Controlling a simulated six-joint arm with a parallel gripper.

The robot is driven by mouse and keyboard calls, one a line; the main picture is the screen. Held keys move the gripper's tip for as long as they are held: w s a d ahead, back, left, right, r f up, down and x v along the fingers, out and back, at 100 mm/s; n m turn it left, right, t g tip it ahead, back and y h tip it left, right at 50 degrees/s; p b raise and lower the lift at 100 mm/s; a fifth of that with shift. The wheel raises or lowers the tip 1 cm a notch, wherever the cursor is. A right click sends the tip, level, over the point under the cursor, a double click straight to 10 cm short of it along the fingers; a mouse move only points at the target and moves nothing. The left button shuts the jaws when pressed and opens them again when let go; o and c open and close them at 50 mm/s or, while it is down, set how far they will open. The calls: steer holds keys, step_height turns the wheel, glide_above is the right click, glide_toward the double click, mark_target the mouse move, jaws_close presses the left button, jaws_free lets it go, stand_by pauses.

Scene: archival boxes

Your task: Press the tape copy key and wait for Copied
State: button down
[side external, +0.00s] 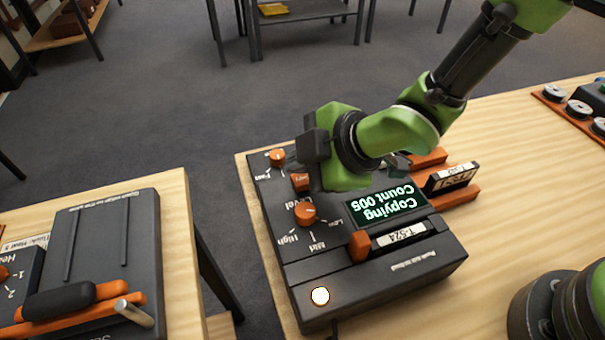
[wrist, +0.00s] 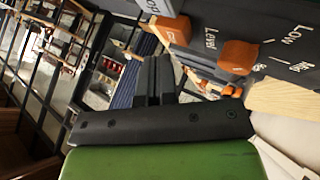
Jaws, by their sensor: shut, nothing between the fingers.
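The dark tape copier (side external: 385,285) sits on the light wooden table. Its green display (side external: 382,207) reads "Copying Count 005", upside down in the side view. The orange copy key (side external: 300,182) is partly hidden by my gripper in the side view; in the wrist view it (wrist: 172,30) shows beside a cut-off "Cop" label. My gripper (side external: 292,163) is shut and empty, close over the key end of the copier. Its fingers (wrist: 157,75) show together in the wrist view; I cannot tell whether they touch the key. A labelled tape (side external: 400,236) lies in the front slot, another (side external: 451,178) at the back.
The orange level knob (side external: 305,212) is next to the keys, with another orange knob (side external: 278,157) at the corner. A white lamp (side external: 320,296) glows on the front. A second table with another device (side external: 110,235) stands left across a gap. Reels (side external: 578,108) lie far right.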

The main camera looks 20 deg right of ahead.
mark_target(304, 180)
steer(key=shift+r, duration=0.2)
steer(key=shift+r, duration=2.5)
stand_by(2.5)
steer(key=shift+d+r, duration=0.15)
steer(key=shift+r, duration=0.05)
steer(key=s+d+r+m+t+h, duration=0.1)
steer(key=s+d+r+m+h, duration=0.15)
steer(key=d+r+m, duration=0.9)
steer(key=s+d+r+m+h, duration=0.1)
steer(key=s+d+r+m, duration=0.3)
steer(key=s+d+m, duration=0.6)
steer(key=s+d, duration=0.2)
steer(key=s, duration=0.3)
steer(key=shift+s+g+h, duration=0.25)
steer(key=shift+g+h, duration=0.05)
steer(key=shift+h, duration=0.05)
steer(key=shift+d, duration=0.1)
